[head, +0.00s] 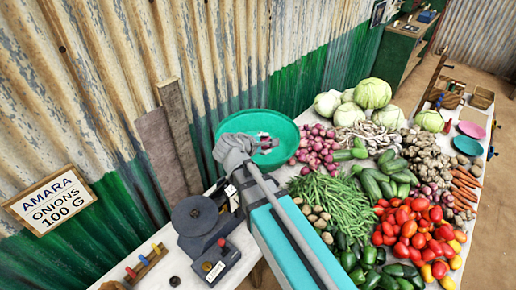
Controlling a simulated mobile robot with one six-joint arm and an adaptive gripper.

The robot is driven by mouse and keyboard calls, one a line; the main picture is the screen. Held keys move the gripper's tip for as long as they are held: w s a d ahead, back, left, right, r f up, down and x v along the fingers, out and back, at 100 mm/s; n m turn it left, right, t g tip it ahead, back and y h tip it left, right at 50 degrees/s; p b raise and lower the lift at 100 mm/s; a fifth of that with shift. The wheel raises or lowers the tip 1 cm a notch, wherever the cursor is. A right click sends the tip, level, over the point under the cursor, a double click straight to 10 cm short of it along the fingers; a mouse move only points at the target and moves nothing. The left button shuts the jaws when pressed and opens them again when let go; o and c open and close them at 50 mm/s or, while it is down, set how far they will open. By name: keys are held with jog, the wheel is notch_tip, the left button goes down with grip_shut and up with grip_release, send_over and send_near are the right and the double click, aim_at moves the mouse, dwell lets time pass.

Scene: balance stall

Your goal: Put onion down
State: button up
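A green round pan (245,120) sits near the wall, with its lower left part hidden by my arm. My gripper (264,144) is over the pan. Small reddish and pale patches show at its fingertips; I cannot tell whether they are an onion in the fingers or something in the pan. The finger gap is too small to make out. A heap of red onions (318,148) lies on the table just right of the pan. A dark scale (196,215) stands left of my arm. A sign (55,201) on the wall reads "AMARA ONIONS 100 G".
Green beans (335,198), tomatoes (412,228), cucumbers, potatoes and cabbages (373,93) crowd the table right of my arm. Small weights in a wooden holder (147,262) stand at the lower left. Pink and blue plates (468,146) lie at the far right. The corrugated wall is close behind the pan.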

jog(key=shift+w, duration=0.1)
jog(key=w+a+f+b, duration=0.5)
jog(key=w+f+b, duration=0.4)
jog(key=w, duration=0.2)
jog(key=shift+w+a, duration=0.35)
jog(key=shift+a, duration=0.05)
dwell(0.5)
jog(key=shift+w+a+f+b, duration=0.1)
jog(key=shift+w+f+b, duration=0.1)
jog(key=shift+f+b, duration=0.85)
jog(key=shift+w+a+f+b, duration=0.1)
jog(key=shift+w+f+b, duration=0.05)
jog(key=shift+f+b, duration=0.85)
